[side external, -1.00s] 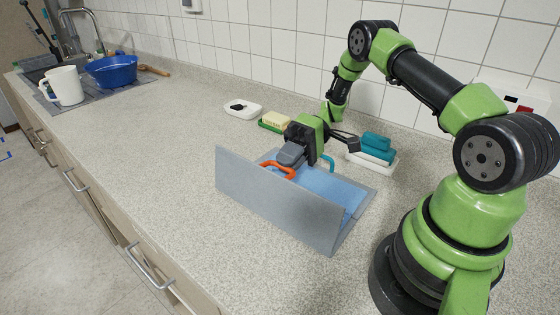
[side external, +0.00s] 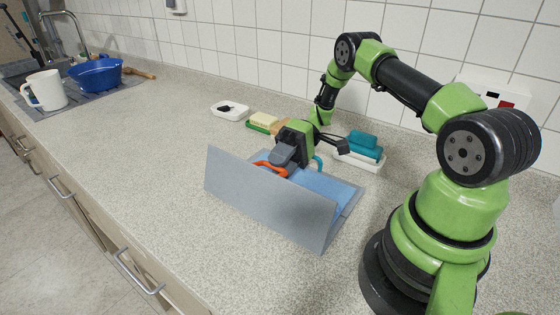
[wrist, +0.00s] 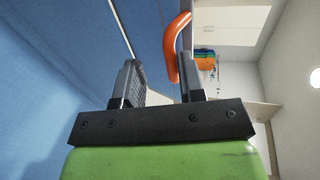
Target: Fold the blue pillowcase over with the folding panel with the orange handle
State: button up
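The grey folding panel (side external: 265,205) stands steeply raised at the front of the folding board in the side view. Its orange handle (side external: 270,168) shows just above the panel's top edge, and also in the wrist view (wrist: 174,50). The blue pillowcase (side external: 325,187) lies on the board behind the panel, which hides part of it. My gripper (side external: 281,157) is at the orange handle, on the pillowcase side of the panel. In the wrist view my gripper's fingers (wrist: 163,85) are apart, with the handle's end between or just beyond them; contact is not clear.
A teal handle (side external: 318,163) stands behind my gripper. The counter left of the board is clear up to the mug (side external: 46,90) and blue basin (side external: 96,74).

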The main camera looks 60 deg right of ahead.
jog(key=shift+o, duration=0.4)
jog(key=shift+d, duration=0.25)
jog(key=v, duration=0.9)
jog(key=shift+d, duration=0.2)
jog(key=shift+r, duration=0.1)
